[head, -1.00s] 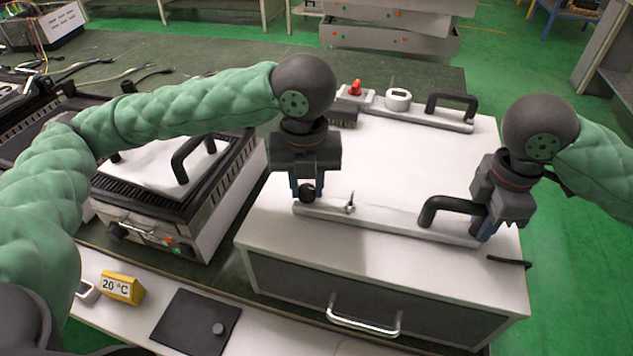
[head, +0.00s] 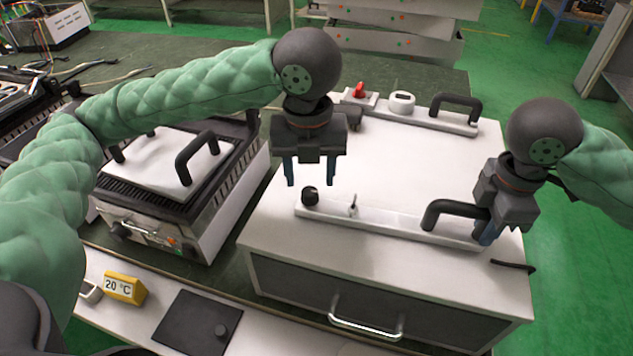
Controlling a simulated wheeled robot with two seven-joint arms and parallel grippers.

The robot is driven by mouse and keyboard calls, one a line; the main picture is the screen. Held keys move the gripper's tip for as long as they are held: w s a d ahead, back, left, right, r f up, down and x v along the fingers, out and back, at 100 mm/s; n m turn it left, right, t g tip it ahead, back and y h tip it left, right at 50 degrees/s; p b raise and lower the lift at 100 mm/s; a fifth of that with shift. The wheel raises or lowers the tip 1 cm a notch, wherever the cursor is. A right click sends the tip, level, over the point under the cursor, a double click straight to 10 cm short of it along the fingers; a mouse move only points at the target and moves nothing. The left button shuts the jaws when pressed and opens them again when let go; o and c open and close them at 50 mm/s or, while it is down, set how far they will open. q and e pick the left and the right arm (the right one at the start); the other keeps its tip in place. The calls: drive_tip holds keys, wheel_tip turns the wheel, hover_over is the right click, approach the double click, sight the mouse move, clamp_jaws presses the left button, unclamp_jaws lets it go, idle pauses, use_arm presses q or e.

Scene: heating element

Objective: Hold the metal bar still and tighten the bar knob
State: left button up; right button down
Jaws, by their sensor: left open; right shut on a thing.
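The metal bar (head: 395,224) is a long light-grey strip lying on the front part of the white box top. A black bar knob (head: 310,196) sits at its left end, with a small metal toggle (head: 353,204) beside it. A black handle (head: 452,210) rises near its right end. My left gripper (head: 311,184) is open and empty, with its fingers above and just behind the knob, apart from it. My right gripper (head: 487,236) is shut at the bar's right end; its fingertips partly hide that end.
The white box (head: 400,155) has a second bar behind, with a red switch (head: 359,90), a white dial (head: 402,101) and a handle (head: 455,108). A grill (head: 160,170) stands to the left. A yellow 20 °C display (head: 124,288) is at front left.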

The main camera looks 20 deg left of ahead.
sight(311, 192)
use_arm(q)
wheel_tip(311, 192, up, 8)
drive_tip(key=shift+s+r, duration=0.15)
idle(0.4)
use_arm(e)
drive_tip(key=c, duration=1.1)
unclamp_jaws()
drive_tip(key=shift+c, duration=0.2)
